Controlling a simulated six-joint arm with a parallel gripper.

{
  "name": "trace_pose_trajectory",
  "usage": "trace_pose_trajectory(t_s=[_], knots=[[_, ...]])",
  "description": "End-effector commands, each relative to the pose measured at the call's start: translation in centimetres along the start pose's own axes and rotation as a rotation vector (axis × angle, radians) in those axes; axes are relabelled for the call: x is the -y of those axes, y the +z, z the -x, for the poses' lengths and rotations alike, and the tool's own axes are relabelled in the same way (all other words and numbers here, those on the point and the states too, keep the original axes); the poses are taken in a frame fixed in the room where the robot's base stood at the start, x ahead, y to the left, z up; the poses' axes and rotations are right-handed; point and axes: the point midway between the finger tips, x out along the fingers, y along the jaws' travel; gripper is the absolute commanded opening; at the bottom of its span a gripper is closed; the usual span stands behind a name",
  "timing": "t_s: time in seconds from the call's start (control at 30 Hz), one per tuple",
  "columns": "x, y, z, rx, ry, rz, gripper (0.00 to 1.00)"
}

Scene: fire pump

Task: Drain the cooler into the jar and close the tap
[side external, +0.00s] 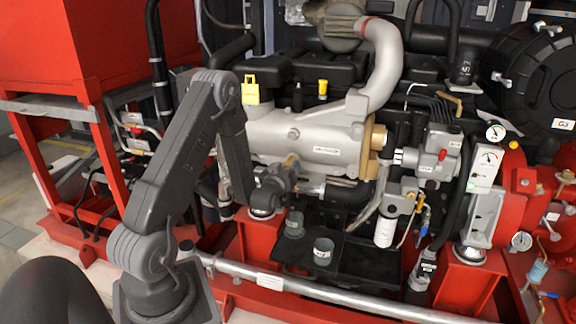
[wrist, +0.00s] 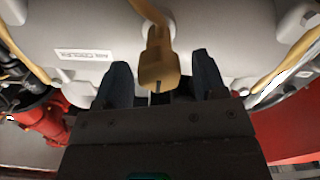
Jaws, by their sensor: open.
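The cooler (side external: 300,133) is a silver-grey cylindrical body on the engine; its labelled casing fills the top of the wrist view (wrist: 85,35). A brass tap (wrist: 159,65) sticks out from it. My gripper (wrist: 161,78) is open, with one dark finger on each side of the tap; whether either touches it is not clear. In the side view my gripper (side external: 272,190) is at the cooler's lower front. A thin line shows below the tap; I cannot tell if it is liquid. Two small grey jar-like containers, one behind (side external: 294,223) and one in front (side external: 323,251), stand upright below.
The containers stand on a black tray (side external: 350,277). A silver rail (side external: 330,297) runs in front. A white filter (side external: 384,232) and hoses are to the right. A yellow tag (side external: 250,90) is above the cooler. Red frame posts stand on both sides.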

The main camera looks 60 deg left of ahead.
Motion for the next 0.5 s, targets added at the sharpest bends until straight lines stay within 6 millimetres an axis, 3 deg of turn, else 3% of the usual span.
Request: trace_pose_trajectory(t_s=[0.2, 0.5], knots=[[0.0, 0.0, -2.3, 0.000, 0.000, 0.000, 0.65], [0.0, 0.0, -2.8, 0.002, 0.000, 0.000, 0.65]])
